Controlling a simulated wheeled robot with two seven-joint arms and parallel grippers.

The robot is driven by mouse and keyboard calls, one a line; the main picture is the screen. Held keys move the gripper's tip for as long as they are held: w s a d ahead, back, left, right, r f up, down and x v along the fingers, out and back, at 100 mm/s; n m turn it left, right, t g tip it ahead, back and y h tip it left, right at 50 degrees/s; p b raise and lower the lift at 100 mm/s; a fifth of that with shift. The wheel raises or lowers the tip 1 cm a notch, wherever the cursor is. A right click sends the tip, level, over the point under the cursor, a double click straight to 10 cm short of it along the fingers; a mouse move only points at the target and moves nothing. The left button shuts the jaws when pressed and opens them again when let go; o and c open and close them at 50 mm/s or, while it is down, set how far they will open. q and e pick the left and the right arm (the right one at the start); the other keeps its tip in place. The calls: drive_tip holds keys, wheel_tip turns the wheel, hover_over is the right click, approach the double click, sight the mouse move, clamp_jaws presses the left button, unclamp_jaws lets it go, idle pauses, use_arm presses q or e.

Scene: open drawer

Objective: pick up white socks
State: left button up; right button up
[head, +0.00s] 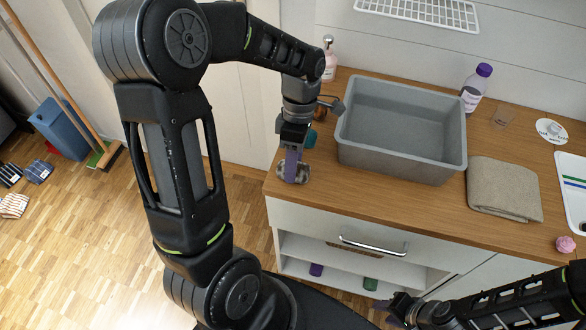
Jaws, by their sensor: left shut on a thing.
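My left gripper (291,160) is at the left end of the wooden counter, pointing down. It is shut on a small mottled grey-and-white soft bundle (301,174), which looks like rolled socks. The bundle is at or just above the counter's left edge; I cannot tell whether it touches the wood. The fingers hide part of it. No plainly white socks show elsewhere. My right gripper (398,309) is low at the bottom, in front of the cabinet, with its finger opening unclear.
A grey bin (352,139) stands on the counter (312,200), with a purple-capped bottle (474,88) and folded beige cloth (505,190) nearby. Below is a metal handle (374,247) and a shelf with small purple (316,270) and green (370,284) items. Striped cloths (13,205) lie on the floor.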

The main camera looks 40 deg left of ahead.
use_arm(q)
drive_tip(key=c, duration=0.3)
wheel_tip(320, 180, up, 10)
use_arm(e)
drive_tip(key=shift+f, duration=0.15)
idle(0.4)
idle(1.9)
